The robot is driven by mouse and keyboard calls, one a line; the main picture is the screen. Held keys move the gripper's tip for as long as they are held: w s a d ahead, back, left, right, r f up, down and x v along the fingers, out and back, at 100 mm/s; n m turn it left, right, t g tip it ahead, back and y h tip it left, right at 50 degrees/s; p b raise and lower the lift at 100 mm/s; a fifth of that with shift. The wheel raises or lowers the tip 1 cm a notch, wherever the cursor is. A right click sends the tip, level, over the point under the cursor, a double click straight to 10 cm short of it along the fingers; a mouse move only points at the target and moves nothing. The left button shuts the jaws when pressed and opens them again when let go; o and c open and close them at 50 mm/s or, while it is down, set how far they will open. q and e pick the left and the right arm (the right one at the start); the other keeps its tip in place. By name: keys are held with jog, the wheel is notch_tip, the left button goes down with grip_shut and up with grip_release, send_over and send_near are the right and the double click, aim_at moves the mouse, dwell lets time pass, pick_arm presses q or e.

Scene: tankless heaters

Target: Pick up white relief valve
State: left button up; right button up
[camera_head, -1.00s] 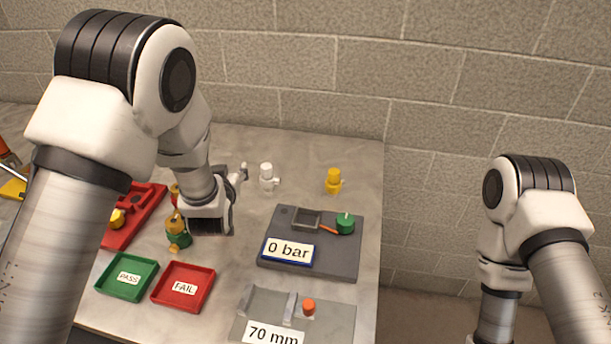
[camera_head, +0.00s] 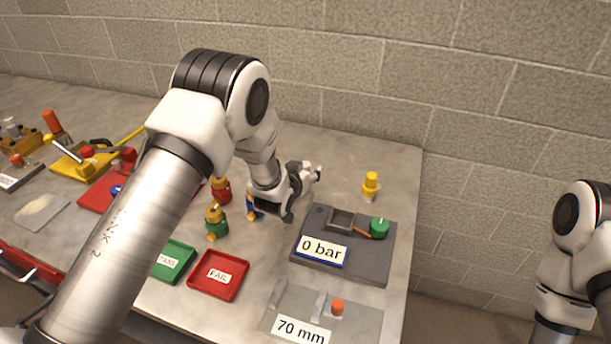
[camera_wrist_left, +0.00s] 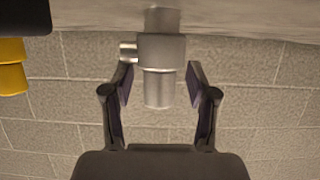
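The white relief valve (camera_wrist_left: 160,60) shows in the left wrist view, upside down and looking grey, with a short side port. It stands between the two fingers of my left gripper (camera_wrist_left: 160,85). There is a visible gap on its right side, and the left finger is close to the side port. The fingers are apart and do not look closed on it. My right gripper is out of view.
A yellow valve (camera_head: 370,186) stands to the right. The grey 0 bar station (camera_head: 345,266) is in front. Green (camera_head: 174,262) and red (camera_head: 218,275) trays and a 70 mm gauge plate (camera_head: 365,325) lie nearer. Red (camera_head: 221,190) and green (camera_head: 215,222) valves stand left.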

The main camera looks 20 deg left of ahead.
pick_arm(q)
grip_shut()
jog(key=shift+s, duration=0.1)
